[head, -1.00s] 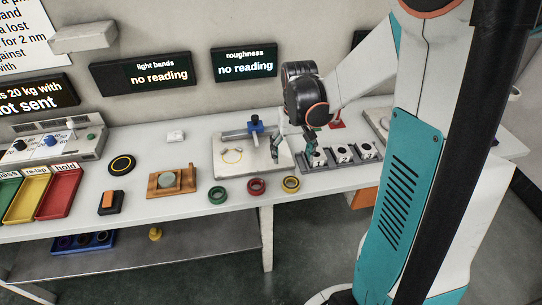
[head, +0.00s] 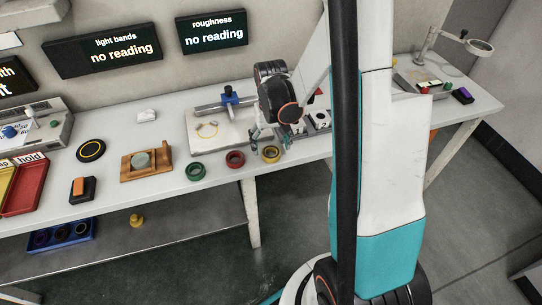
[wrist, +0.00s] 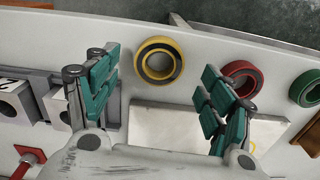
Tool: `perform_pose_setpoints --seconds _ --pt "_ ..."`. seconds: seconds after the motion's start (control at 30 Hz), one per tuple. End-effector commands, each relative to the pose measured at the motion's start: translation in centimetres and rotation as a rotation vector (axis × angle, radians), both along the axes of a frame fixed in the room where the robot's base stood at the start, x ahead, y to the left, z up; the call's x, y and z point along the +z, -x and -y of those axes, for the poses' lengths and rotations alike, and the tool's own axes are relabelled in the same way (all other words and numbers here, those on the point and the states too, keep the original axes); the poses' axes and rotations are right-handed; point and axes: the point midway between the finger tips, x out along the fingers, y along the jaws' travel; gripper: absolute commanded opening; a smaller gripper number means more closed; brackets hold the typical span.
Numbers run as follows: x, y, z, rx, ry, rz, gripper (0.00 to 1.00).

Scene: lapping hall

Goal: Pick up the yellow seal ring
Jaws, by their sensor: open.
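The yellow seal ring (head: 271,158) lies flat on the white bench near its front edge, at the right end of a row of three rings. My gripper (head: 270,138) is above the bench, just behind the ring. Its fingers (wrist: 160,88) are spread and empty, and do not appear to touch the ring.
A red ring (head: 235,159) and a green ring (head: 195,171) lie left of the yellow one. A pale plate with a blue-topped fixture (head: 229,94) is behind. Numbered blocks (head: 321,119) stand to the right. A wooden block (head: 133,172) is further left.

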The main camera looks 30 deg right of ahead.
Motion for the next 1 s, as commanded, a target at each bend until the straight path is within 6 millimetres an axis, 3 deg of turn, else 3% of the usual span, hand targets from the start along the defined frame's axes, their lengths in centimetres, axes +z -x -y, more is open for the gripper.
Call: perform_pose_setpoints --seconds 0.03,0.2,0.43,0.67,1.0 --pt "-1.2 -0.1 0.1 0.0 0.0 0.0 0.74" --pt "-3.3 -0.1 0.1 0.0 0.0 0.0 0.74" --pt "-3.3 -0.1 0.1 0.0 0.0 0.0 0.74" --pt "-3.2 -0.1 0.1 0.0 0.0 0.0 0.26" --pt "-3.2 -0.1 0.1 0.0 0.0 0.0 0.26"
